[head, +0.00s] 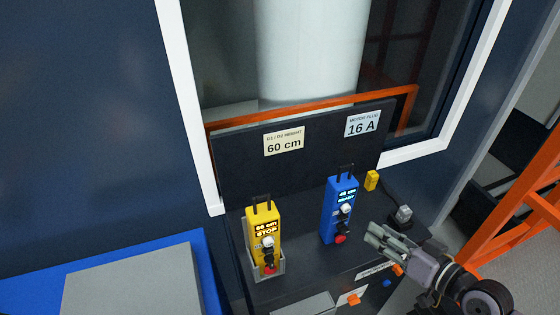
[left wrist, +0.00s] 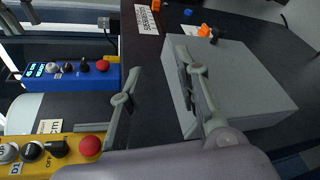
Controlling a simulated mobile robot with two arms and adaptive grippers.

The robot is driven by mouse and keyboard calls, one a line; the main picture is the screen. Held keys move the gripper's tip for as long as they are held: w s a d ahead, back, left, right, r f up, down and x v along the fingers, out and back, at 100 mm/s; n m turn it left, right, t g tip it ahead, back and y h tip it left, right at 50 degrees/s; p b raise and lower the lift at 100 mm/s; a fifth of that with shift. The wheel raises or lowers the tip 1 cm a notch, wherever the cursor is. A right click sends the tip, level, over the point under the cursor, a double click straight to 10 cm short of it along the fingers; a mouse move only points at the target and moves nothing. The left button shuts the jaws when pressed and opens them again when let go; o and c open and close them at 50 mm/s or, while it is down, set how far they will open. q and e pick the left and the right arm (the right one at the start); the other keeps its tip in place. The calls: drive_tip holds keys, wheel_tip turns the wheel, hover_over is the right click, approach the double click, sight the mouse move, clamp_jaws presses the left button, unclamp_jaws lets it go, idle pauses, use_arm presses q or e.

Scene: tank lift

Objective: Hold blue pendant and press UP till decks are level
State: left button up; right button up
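The blue pendant (head: 337,222) stands upright on the dark shelf, with a lit display, knobs and a red button; its display is too small to read surely. It also shows in the left wrist view (left wrist: 88,85). My left gripper (left wrist: 160,62) is open and empty, over a grey box.
A sign reads 60 cm (head: 284,142), another 16 A (head: 362,124). A yellow block (head: 371,181) and a grey plug (head: 404,214) are right of the blue pendant. A grey box (head: 303,305) is at the shelf's front. An orange rail (head: 310,105) runs behind.

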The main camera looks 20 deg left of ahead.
use_arm(q)
drive_tip(key=w+d+r+m+g+h, duration=0.1)
drive_tip(key=w+r+m+h, duration=0.3)
drive_tip(key=r, duration=0.8)
drive_tip(key=w+r+m+g+h, duration=0.25)
drive_tip(key=r+m, duration=0.45)
drive_tip(key=r, duration=0.5)
drive_tip(key=w+d+r+m+g+h, duration=0.1)
drive_tip(key=w+r+m+h, duration=0.3)
drive_tip(key=r, duration=0.8)
drive_tip(key=w+a+r+m+g+y, duration=0.2)
drive_tip(key=w+a+m+g+y, duration=0.25)
drive_tip(key=a+m+y, duration=0.45)
drive_tip(key=m+t, duration=0.1)
drive_tip(key=t, duration=0.4)
approach(340, 167)
drive_tip(key=x, duration=1.1)
drive_tip(key=shift+w+d+f, duration=0.15)
drive_tip(key=shift+w+d, duration=0.05)
drive_tip(key=shift+d, duration=0.05)
